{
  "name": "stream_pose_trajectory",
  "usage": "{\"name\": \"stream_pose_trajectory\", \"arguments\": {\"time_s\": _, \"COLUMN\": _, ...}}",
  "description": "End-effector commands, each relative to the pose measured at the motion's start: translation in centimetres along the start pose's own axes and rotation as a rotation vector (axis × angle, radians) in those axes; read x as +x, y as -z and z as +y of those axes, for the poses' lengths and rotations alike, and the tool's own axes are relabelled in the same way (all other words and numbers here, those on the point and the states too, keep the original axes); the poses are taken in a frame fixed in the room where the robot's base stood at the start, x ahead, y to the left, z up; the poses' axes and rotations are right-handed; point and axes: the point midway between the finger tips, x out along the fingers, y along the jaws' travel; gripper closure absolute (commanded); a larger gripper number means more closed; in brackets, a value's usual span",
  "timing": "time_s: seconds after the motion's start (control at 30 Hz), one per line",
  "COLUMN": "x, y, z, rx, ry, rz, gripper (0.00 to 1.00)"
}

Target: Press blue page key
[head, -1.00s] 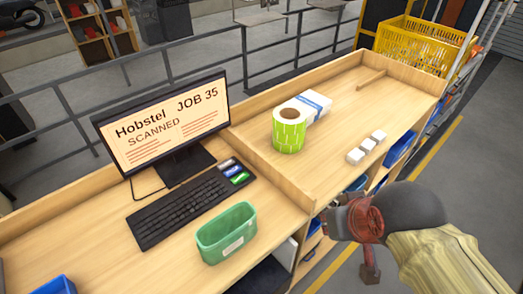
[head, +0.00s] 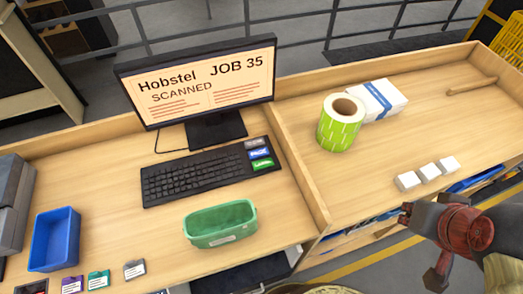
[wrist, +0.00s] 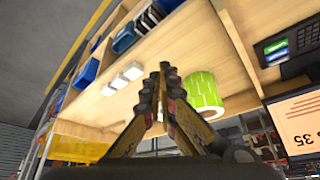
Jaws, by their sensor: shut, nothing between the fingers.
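The blue page key (head: 260,153) sits at the right end of the black keyboard (head: 193,177), between a grey key (head: 255,143) above it and a green key (head: 263,163) below it. In the wrist view the blue key (wrist: 275,44) shows at the upper right. My gripper (head: 405,212) is at the lower right of the head view, off the front of the desk and well apart from the keys. In the wrist view its fingers (wrist: 164,68) meet at the tips, shut and empty.
A monitor (head: 196,80) reading "Hobstel JOB 35 SCANNED" stands behind the keyboard. A green bin (head: 220,226) stands in front. A wooden divider (head: 300,180) separates the keyboard from the green label roll (head: 338,130), a white pack (head: 378,97) and white blocks (head: 428,172). A blue bin (head: 55,240) is at left.

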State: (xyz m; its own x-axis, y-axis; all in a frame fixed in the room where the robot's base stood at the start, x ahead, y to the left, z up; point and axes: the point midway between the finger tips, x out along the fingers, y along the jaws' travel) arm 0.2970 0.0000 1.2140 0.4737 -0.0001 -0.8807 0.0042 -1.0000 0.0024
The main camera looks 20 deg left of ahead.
Motion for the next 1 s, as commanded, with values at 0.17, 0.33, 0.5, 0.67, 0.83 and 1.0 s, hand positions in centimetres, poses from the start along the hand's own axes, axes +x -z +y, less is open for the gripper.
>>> {"name": "stream_pose_trajectory", "arguments": {"time_s": 0.17, "x": 0.9, "y": 3.3, "z": -1.0, "rx": -0.105, "ry": 0.003, "rz": 0.016, "gripper": 1.00}}
{"name": "stream_pose_trajectory", "arguments": {"time_s": 0.33, "x": 3.5, "y": 9.6, "z": -4.4, "rx": -0.342, "ry": 0.018, "rz": 0.071, "gripper": 1.00}}
{"name": "stream_pose_trajectory", "arguments": {"time_s": 0.5, "x": 7.1, "y": 14.7, "z": -10.6, "rx": -0.618, "ry": 0.059, "rz": 0.148, "gripper": 1.00}}
{"name": "stream_pose_trajectory", "arguments": {"time_s": 0.67, "x": 10.6, "y": 17.1, "z": -18.3, "rx": -0.879, "ry": 0.125, "rz": 0.232, "gripper": 1.00}}
{"name": "stream_pose_trajectory", "arguments": {"time_s": 0.83, "x": 13.8, "y": 16.6, "z": -27.2, "rx": -1.137, "ry": 0.224, "rz": 0.330, "gripper": 1.00}}
{"name": "stream_pose_trajectory", "arguments": {"time_s": 1.0, "x": 15.8, "y": 13.8, "z": -34.6, "rx": -1.333, "ry": 0.327, "rz": 0.423, "gripper": 1.00}}
